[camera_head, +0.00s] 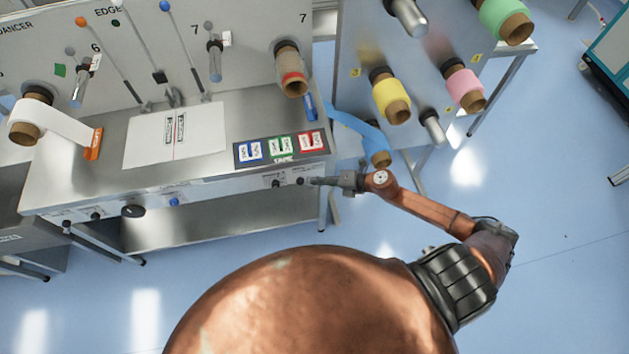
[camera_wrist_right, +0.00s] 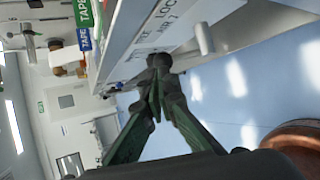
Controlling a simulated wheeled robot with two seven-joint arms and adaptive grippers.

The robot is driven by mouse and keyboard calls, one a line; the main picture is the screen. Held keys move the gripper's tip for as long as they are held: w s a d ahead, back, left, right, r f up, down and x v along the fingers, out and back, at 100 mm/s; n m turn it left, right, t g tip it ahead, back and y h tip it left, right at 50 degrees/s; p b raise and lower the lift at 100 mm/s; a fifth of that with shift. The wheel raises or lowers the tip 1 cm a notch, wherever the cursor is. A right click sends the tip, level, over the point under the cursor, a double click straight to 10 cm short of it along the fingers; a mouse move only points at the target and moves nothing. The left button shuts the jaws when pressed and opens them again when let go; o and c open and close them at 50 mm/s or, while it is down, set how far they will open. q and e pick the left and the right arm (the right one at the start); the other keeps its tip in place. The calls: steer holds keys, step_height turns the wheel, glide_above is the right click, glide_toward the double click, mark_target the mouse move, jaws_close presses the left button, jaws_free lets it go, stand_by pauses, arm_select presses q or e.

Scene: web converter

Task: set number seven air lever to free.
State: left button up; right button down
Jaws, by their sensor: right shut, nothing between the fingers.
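My right gripper (camera_head: 318,181) is at the right end of the table's front face, close beside a small dark knob (camera_head: 300,181) below the tape panel. In the right wrist view its fingers (camera_wrist_right: 158,88) are shut and empty. A dark rounded part (camera_wrist_right: 160,62) at the fingertips seems to be the air lever's knob; I cannot tell whether they touch. Partly readable lettering, with "LOCK" and "AIR 7", is on the front face (camera_wrist_right: 150,32) beside it. The lever's exact setting cannot be made out. My left gripper is not in view.
Another dark knob (camera_head: 275,184) sits just left on the same face. The tape panel (camera_head: 281,147) with blue, green and red labels lies above. Blue floor (camera_head: 560,200) is open at right.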

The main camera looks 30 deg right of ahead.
steer(key=b+v, duration=0.1)
steer(key=v, duration=0.9)
steer(key=shift+a+r, duration=0.2)
steer(key=shift+r, duration=0.15)
steer(key=shift+w, duration=0.1)
